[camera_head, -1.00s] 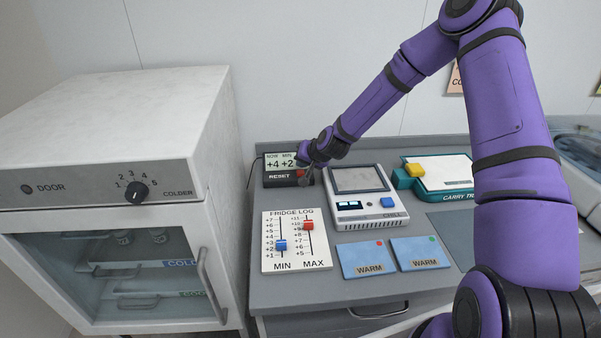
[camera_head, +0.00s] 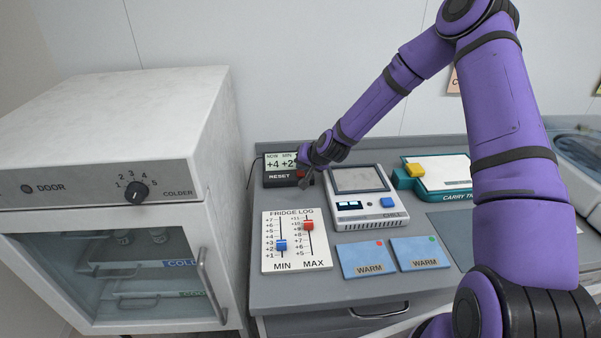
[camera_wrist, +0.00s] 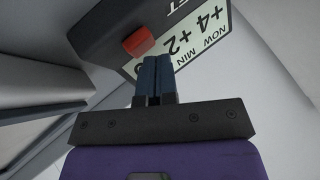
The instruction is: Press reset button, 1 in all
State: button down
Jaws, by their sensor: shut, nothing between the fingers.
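The black thermometer unit (camera_head: 276,179) stands at the back left of the counter, with a display showing +4 and +2 and the label RESET. Its red reset button (camera_head: 300,174) is on the right of the front face. In the wrist view the red button (camera_wrist: 139,42) sticks out from the unit (camera_wrist: 115,22). My gripper (camera_head: 306,179) is at the unit's right end, close to the button. In the wrist view my gripper (camera_wrist: 154,62) is shut and empty, its tips just below the button in the picture. I cannot tell whether they touch it.
A fridge (camera_head: 120,170) stands at the left. A FRIDGE LOG board (camera_head: 296,255) with two sliders lies in front of the unit. A grey device (camera_head: 350,213) stands to its right, with two blue WARM packs (camera_head: 367,268) in front. A carry tray (camera_head: 440,186) is farther right.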

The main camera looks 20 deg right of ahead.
jog(key=shift+f, duration=0.4)
dwell(0.7)
jog(key=shift+r, duration=0.9)
jog(key=shift+r, duration=2.55)
